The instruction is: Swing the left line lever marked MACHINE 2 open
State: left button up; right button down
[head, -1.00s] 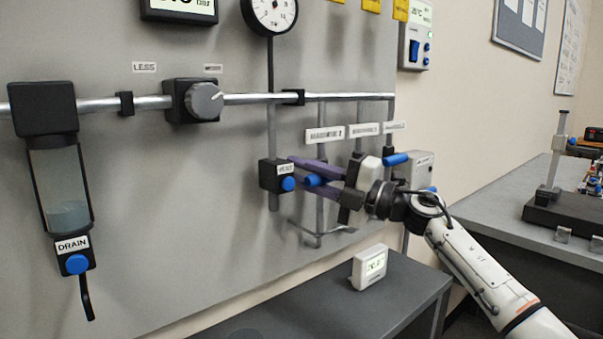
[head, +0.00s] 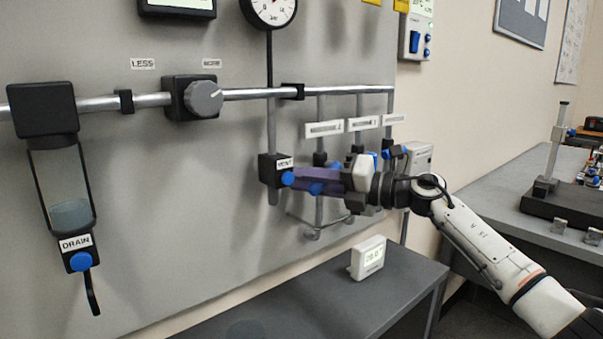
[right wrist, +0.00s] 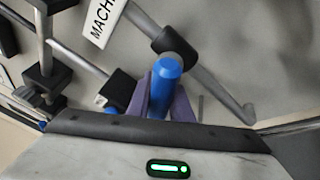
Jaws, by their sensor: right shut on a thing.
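The left line's lever shows a blue handle (head: 317,188) on the leftmost of the vertical drop pipes, below a white label (head: 324,129) too small to read in the head view. My right gripper (head: 312,183), with purple fingers, reaches in from the right and is shut on this handle. In the right wrist view the blue handle (right wrist: 164,84) stands between the purple fingers (right wrist: 160,103). A label (right wrist: 101,22) there reads "MACH", the rest cut off. The fingers partly hide the lever's pivot in the head view. My left gripper is not in view.
The black VENT block (head: 273,170) with a blue knob is close left of my fingers. The other line levers (head: 396,151) are partly behind my gripper. A grey shelf with a small display (head: 368,258) lies below. The panel's lower middle is clear.

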jog(key=shift+d+f+n, duration=0.1)
jog(key=shift+f+n, duration=0.1)
jog(key=shift+n, duration=0.3)
jog(key=shift+f+h, duration=0.1)
jog(key=shift+h, duration=0.2)
jog(key=c, duration=1.6)
grip_release()
jog(key=b+v, duration=0.1)
jog(key=v, duration=0.9)
jog(key=shift+d, duration=0.15)
jog(key=shift+c, duration=0.2)
